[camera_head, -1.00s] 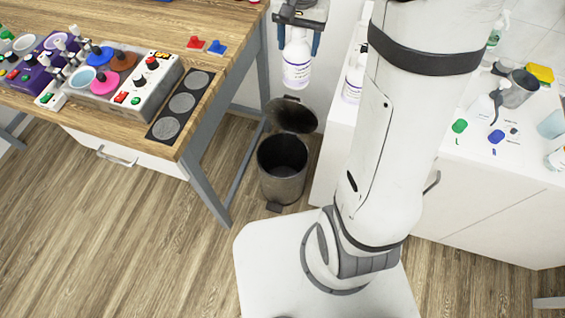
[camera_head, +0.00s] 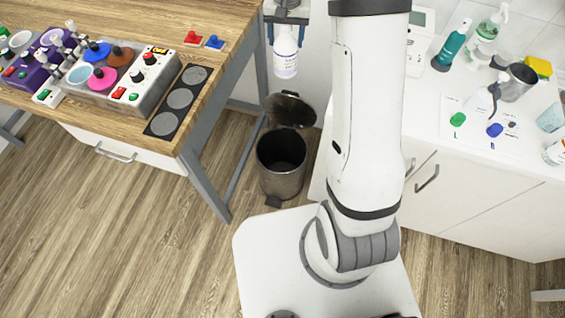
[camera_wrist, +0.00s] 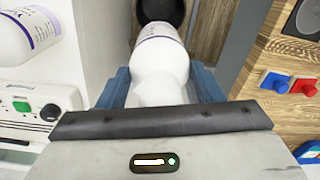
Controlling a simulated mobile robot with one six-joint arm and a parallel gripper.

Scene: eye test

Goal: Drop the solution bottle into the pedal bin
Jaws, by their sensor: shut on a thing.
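The solution bottle (camera_head: 285,56) is white with a purple-marked label. It hangs upright in my gripper (camera_head: 286,34), whose blue fingers are shut around its upper part. The wrist view also shows the bottle (camera_wrist: 160,65) between the blue fingers of my gripper (camera_wrist: 161,88). The pedal bin (camera_head: 282,182) stands on the floor below the bottle and nearer in the head view, with its dark lid (camera_head: 290,110) tipped open at the back. The bottle is above and apart from the bin. In the wrist view, a dark round part of the bin (camera_wrist: 165,8) shows beyond the bottle, partly hidden by it.
A wooden workbench (camera_head: 225,20) with devices and red and blue pieces is left of the bin; its grey leg (camera_head: 205,190) stands close. A white counter (camera_head: 480,190) with bottles is at right. Another white bottle (camera_wrist: 25,35) shows at left in the wrist view.

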